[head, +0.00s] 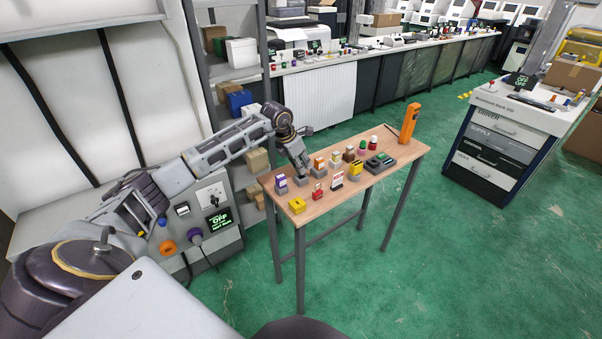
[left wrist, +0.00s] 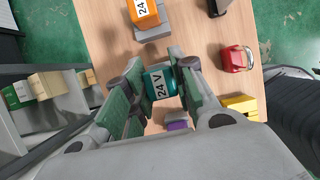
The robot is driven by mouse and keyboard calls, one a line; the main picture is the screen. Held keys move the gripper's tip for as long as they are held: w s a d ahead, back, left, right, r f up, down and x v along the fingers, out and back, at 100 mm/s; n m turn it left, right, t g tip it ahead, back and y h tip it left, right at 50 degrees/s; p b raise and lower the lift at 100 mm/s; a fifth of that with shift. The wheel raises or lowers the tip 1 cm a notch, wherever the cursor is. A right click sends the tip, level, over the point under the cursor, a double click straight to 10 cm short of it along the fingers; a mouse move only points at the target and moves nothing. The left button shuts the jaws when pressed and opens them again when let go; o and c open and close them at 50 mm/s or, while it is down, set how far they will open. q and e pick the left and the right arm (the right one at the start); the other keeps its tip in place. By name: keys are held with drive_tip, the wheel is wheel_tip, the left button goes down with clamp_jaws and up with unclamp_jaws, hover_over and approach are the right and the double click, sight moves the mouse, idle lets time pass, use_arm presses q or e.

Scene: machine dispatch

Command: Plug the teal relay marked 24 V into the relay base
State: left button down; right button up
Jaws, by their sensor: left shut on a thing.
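My left gripper (left wrist: 161,78) is shut on the teal relay (left wrist: 158,83), whose white label reads 24 V in the left wrist view. In the head view this gripper (head: 303,172) points down at the table between the purple relay (head: 281,182) and the orange relay (head: 319,164). A grey base (head: 301,181) shows just under its fingertips. I cannot tell whether the teal relay touches that base or sits in it. The orange relay (left wrist: 143,12), also marked 24 V, stands in its own grey base. My right gripper is not in view.
The wooden table (head: 340,200) also holds a yellow block (head: 297,205), a red padlock (head: 318,192), a small sign (head: 337,181), a dark device (head: 379,163) and an orange upright tool (head: 410,122). A shelf rack (head: 201,60) stands behind the arm.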

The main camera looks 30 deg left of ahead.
use_arm(q)
drive_tip(key=shift+r+p, duration=0.8)
drive_tip(key=shift+r, duration=0.75)
drive_tip(key=shift+r+p, duration=0.9)
drive_tip(key=shift+r, duration=0.75)
drive_tip(key=shift+s+f, duration=0.1)
drive_tip(key=shift+s, duration=0.05)
